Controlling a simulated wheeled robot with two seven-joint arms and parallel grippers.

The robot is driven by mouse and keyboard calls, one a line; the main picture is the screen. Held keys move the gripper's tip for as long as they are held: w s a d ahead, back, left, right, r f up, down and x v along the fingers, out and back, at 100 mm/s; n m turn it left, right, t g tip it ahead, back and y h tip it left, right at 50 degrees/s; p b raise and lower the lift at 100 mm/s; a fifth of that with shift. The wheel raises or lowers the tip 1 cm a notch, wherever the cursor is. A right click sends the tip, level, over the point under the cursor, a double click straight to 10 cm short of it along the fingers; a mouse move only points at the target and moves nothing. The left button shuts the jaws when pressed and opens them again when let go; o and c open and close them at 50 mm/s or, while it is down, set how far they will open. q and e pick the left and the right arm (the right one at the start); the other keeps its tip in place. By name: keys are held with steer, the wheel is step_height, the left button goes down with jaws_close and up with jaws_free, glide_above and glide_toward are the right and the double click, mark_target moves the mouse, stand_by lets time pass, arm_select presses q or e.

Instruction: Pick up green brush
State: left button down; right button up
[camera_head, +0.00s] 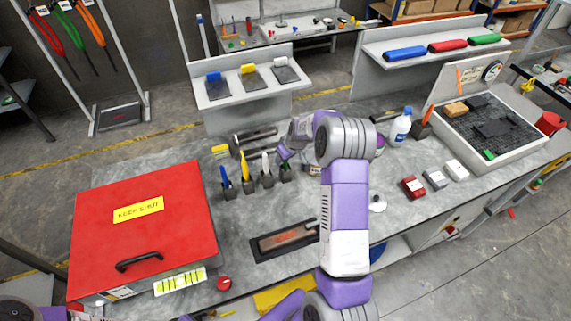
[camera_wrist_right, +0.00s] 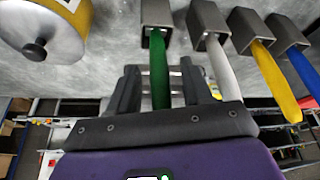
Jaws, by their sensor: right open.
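The green brush (camera_head: 286,174) stands in a dark holder at the right end of a row of brushes on the grey bench. In the right wrist view the green brush (camera_wrist_right: 161,92) shows as a handle running out of a square holder. My right gripper (camera_head: 286,151) is at the top of the green brush. In the wrist view my right gripper (camera_wrist_right: 160,82) is open, with the green handle between its two fingers in the picture. I cannot tell whether either finger touches it. My left gripper is not in view.
The white brush (camera_wrist_right: 222,72) stands close beside the right finger. Yellow (camera_head: 245,168) and blue (camera_head: 225,178) brushes follow. A yellow-sided round container (camera_wrist_right: 45,25) is near in the wrist view. A red box (camera_head: 140,225) fills the bench's left; a dark tray (camera_head: 262,256) lies in front.

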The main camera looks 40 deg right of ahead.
jaws_close()
